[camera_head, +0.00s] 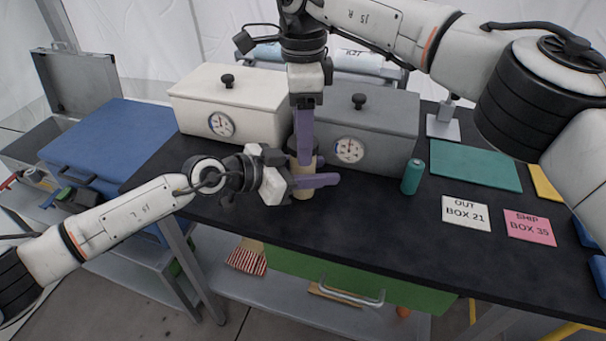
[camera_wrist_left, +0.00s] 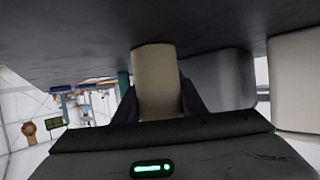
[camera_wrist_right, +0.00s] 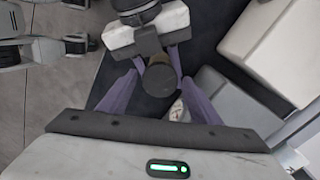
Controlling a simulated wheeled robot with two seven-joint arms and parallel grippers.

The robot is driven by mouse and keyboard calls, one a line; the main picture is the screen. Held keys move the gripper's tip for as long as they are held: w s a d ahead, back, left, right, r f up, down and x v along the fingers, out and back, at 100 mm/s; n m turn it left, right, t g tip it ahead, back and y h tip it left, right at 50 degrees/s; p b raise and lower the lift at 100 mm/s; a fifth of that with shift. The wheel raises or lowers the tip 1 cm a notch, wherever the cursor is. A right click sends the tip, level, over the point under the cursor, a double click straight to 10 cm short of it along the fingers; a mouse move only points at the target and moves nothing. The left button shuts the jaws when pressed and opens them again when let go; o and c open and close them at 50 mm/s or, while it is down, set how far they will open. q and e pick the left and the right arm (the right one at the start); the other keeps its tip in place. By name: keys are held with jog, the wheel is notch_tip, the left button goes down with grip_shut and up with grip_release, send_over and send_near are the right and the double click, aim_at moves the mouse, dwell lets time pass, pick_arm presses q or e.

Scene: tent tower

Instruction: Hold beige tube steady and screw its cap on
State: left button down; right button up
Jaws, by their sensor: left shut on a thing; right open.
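The beige tube (camera_head: 304,191) stands upright over the black table in front of the two lidded boxes. My left gripper (camera_head: 318,171) is shut around it from the side. In the left wrist view the tube (camera_wrist_left: 157,82) sits between the dark fingers. A dark round cap (camera_wrist_right: 160,79) is at the tube's top end in the right wrist view; I cannot tell how firmly it is seated. My right gripper (camera_wrist_right: 158,84) points down from above, its purple fingers open on either side of the cap with gaps. In the head view a right finger partly hides the cap.
A white box (camera_head: 245,98) and a grey box (camera_head: 385,135), both with dials, stand close behind the tube. A teal cylinder (camera_head: 412,177) stands to the right. A teal mat (camera_head: 475,166) and the label cards (camera_head: 466,212) lie flat further right. The front table strip is mostly clear.

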jog(key=shift+c, duration=0.5)
jog(key=c, duration=1)
jog(key=shift+m, duration=1.6)
jog(key=o, duration=1.2)
jog(key=shift+r, duration=2.25)
jog(key=shift+c, duration=0.5)
